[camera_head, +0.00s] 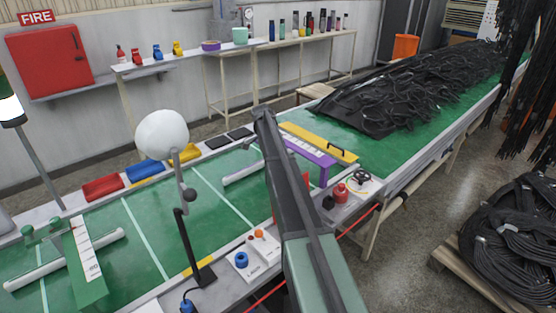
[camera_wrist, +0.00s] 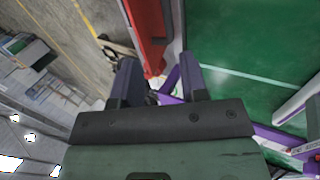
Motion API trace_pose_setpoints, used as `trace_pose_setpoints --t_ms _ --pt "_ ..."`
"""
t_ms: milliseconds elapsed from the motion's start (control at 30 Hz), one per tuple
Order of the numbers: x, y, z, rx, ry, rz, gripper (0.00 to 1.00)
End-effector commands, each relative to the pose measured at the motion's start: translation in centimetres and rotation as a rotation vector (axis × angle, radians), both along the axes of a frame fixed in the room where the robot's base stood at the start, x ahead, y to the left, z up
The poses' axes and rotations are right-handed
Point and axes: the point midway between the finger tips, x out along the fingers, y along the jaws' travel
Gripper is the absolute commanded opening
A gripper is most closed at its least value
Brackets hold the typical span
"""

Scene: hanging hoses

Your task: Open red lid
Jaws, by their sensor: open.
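Nothing shows held. In the head view my arm crosses the conveyor and my fingers cannot be made out.
A yellow-and-purple frame (camera_head: 318,143) spans the belt right of my arm. A red button box (camera_head: 341,192) sits on the near edge. Black hoses (camera_head: 420,90) cover the belt's far end.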

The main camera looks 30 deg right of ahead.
Motion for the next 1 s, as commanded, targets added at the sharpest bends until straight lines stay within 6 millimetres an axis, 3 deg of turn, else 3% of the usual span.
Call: trace_pose_setpoints --t_ms 67,133,200,233,300,367,567,1000 --pt "0.0 0.2 -0.1 0.000 0.000 0.002 0.34" --pt "0.2 2.7 -1.0 -0.005 0.002 0.034 0.23" --pt "-1.0 5.6 -1.7 -0.158 -0.002 0.070 0.12" --pt "-1.3 5.8 -1.5 -0.240 -0.012 0.065 0.08" --pt "-1.7 4.9 -0.6 -0.399 -0.045 0.035 0.00" --pt "-1.4 4.0 0.0 -0.477 -0.069 0.006 0.00" --pt "-1.4 3.7 -0.6 -0.481 -0.075 -0.006 0.00" --pt "-4.6 0.0 -6.9 -0.478 -0.073 -0.007 0.00"
